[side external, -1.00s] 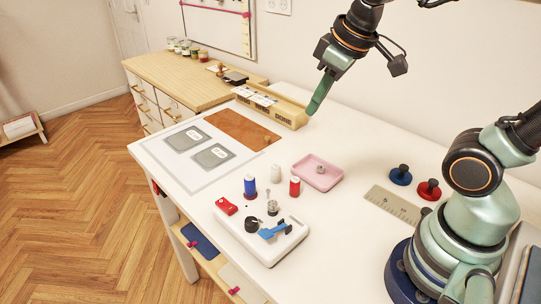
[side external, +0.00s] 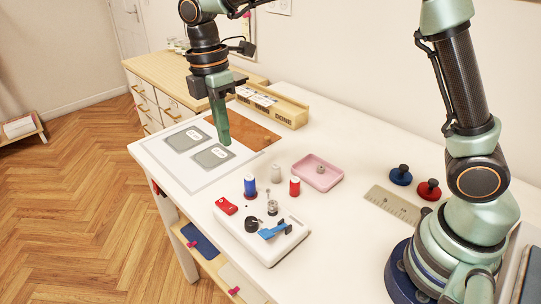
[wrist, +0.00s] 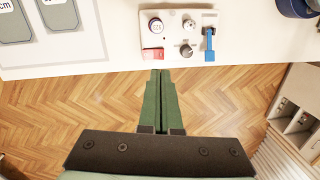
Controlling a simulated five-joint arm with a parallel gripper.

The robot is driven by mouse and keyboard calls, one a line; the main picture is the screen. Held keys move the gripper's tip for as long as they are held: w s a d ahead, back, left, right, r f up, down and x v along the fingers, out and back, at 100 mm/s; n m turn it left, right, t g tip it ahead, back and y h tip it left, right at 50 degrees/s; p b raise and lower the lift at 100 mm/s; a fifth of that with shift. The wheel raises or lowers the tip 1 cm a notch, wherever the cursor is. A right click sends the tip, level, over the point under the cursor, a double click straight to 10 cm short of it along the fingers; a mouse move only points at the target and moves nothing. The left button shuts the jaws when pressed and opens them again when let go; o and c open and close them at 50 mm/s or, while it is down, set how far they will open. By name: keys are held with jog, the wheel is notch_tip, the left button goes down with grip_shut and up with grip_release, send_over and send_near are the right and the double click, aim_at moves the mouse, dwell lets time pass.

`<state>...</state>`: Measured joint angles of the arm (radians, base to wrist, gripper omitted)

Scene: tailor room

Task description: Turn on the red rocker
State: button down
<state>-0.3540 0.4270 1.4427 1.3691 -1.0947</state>
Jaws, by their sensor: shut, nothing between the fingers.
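The red rocker (side external: 226,206) sits at the left corner of a white control panel (side external: 284,249) on the table. Beside it on the panel are a black knob (side external: 252,225), a small metal toggle or post and a blue lever (side external: 275,230). In the wrist view the red rocker (wrist: 152,54) is at the panel's near left edge.
A pink tray (side external: 318,172), a ruler (side external: 392,205) and two knobbed discs lie to the right. A wooden box (side external: 272,106) stands at the back. The table's front edge is near the panel.

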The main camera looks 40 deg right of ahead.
aim_at(233, 208)
jog(key=shift+w+a+f+n, duration=0.25)
jog(key=shift+a+f+n, duration=0.45)
jog(key=shift+a+f, duration=0.1)
jog(key=f, duration=0.4)
jog(key=s+f, duration=0.1)
jog(key=f, duration=0.4)
jog(key=s+f, duration=0.1)
jog(key=f, duration=0.3)
jog(key=shift+s+f, duration=0.1)
jog(key=shift+f, duration=0.3)
jog(key=shift+s+f, duration=0.15)
jog(key=shift+f, duration=0.1)
jog(key=shift+w+r, duration=0.3)
jog(key=shift+w, duration=0.45)
